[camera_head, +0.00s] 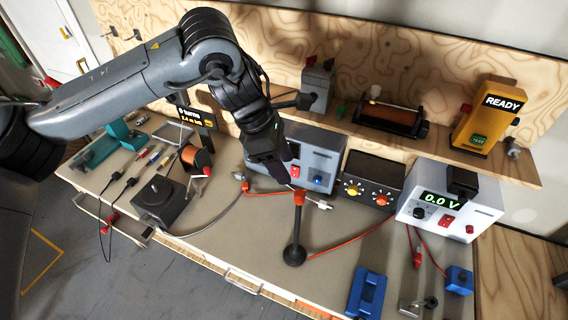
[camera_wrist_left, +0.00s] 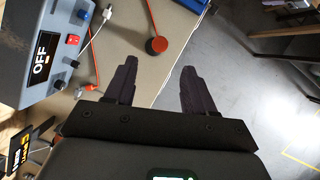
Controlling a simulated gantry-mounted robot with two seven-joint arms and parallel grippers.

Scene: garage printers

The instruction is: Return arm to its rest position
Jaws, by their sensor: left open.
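My left arm (camera_head: 130,85) reaches in from the left over the bench, bent at the elbow, with the wrist hanging down. My left gripper (camera_head: 284,176) is in front of a grey box with a red button (camera_head: 322,158). In the left wrist view the gripper's two dark fingers (camera_wrist_left: 159,68) are apart, with nothing between them. An orange-topped post on a round black base (camera_head: 297,228) stands just below and right of the gripper in the head view. My right gripper is in neither view.
A 0.0 V supply (camera_head: 452,200) and a knobbed black box (camera_head: 372,180) stand to the right. A yellow READY device (camera_head: 486,118) sits on the shelf (camera_head: 400,140). A black block (camera_head: 158,198) and a copper coil (camera_head: 196,158) are left. Loose cables cross the bench.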

